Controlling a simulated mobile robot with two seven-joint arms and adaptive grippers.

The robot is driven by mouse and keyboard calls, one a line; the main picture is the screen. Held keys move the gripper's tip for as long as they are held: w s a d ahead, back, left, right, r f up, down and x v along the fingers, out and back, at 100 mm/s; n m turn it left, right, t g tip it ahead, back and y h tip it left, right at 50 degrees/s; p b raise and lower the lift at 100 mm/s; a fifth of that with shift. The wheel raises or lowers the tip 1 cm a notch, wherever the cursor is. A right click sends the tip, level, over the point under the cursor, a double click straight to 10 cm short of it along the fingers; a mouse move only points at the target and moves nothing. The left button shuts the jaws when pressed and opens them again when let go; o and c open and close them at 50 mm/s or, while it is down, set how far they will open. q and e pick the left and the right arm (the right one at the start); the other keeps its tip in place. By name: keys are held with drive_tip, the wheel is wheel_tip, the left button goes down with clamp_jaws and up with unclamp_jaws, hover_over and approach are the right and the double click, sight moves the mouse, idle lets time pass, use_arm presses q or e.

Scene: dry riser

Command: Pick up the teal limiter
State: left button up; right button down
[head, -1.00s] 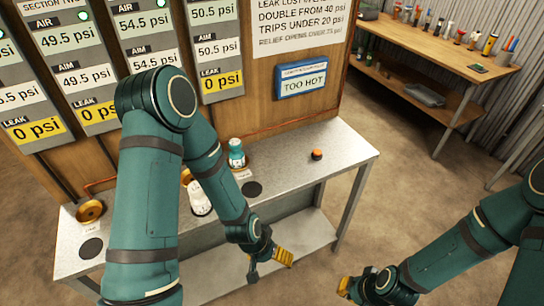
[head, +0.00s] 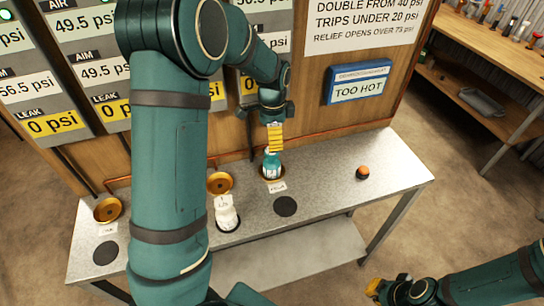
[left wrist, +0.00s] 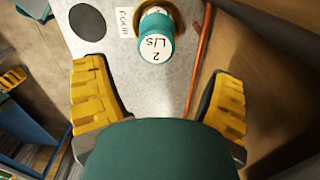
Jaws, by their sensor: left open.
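The teal limiter (head: 271,164) stands on the metal bench in a brass-coloured seat behind a small label. In the left wrist view the teal limiter (left wrist: 154,45) shows a white top marked "2 L/s", beside a label reading "FOUR". My left gripper (head: 275,138) is just above the limiter in the head view. In the left wrist view its yellow fingers stand wide apart and empty, with the limiter beyond them. My right gripper (head: 376,288) is low at the bottom right, away from the bench; its jaws cannot be made out.
A white limiter (head: 226,214) stands left on the bench (head: 330,190), near brass fittings (head: 108,210) and dark round pads (head: 285,206). An orange-topped knob (head: 362,172) lies to the right. The gauge panel and a copper pipe (head: 325,131) run behind.

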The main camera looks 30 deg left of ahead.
sight(272, 154)
use_arm(q)
drive_tip(key=shift+s+d+f+b, duration=0.15)
drive_tip(key=shift+f+b, duration=0.2)
drive_tip(key=shift+f, duration=1.5)
drive_tip(key=shift+s+f+b, duration=0.1)
drive_tip(key=shift+f+b, duration=0.2)
drive_tip(key=shift+f, duration=1.55)
drive_tip(key=c, duration=1.4)
